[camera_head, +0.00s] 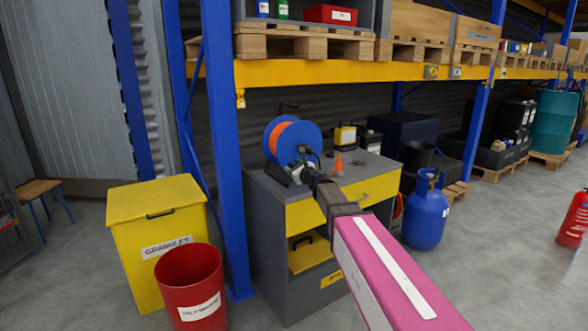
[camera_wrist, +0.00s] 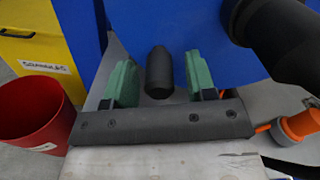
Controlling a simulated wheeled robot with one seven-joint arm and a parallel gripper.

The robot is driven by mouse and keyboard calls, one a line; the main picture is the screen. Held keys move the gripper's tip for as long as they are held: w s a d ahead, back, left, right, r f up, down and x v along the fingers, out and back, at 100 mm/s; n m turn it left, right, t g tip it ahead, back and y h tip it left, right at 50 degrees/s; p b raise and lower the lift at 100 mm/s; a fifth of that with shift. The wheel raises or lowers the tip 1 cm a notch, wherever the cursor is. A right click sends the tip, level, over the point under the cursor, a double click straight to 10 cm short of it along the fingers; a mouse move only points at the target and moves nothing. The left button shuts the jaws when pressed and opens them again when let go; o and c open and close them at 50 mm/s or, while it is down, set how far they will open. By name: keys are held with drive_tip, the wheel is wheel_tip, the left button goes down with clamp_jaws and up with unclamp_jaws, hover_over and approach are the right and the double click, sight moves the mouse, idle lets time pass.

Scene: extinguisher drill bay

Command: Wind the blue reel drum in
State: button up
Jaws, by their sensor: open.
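The blue reel drum (camera_head: 296,139) with orange hose stands on the grey and yellow workbench (camera_head: 375,168). Its blue face (camera_wrist: 185,28) fills the top of the wrist view. A short black cylindrical grip (camera_wrist: 158,74), seemingly the reel's crank handle, shows in front of that face. My gripper (camera_wrist: 161,82) is open, one green pad on each side of this grip, with visible gaps to both pads. In the head view my gripper (camera_head: 303,170) is at the drum's lower front, and my arm hides part of the bench. A thick black part (camera_wrist: 283,38) is at upper right.
An orange cone-like piece (camera_head: 338,163) and a yellow-and-black box (camera_head: 345,136) stand on the bench to the right. A blue rack post (camera_head: 226,180), yellow bin (camera_head: 155,230) and red bucket (camera_head: 190,280) are at left. A blue gas cylinder (camera_head: 427,215) stands right of the bench.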

drive_tip(key=shift+c, duration=0.3)
clamp_jaws()
drive_tip(key=shift+s+a+r, duration=0.1)
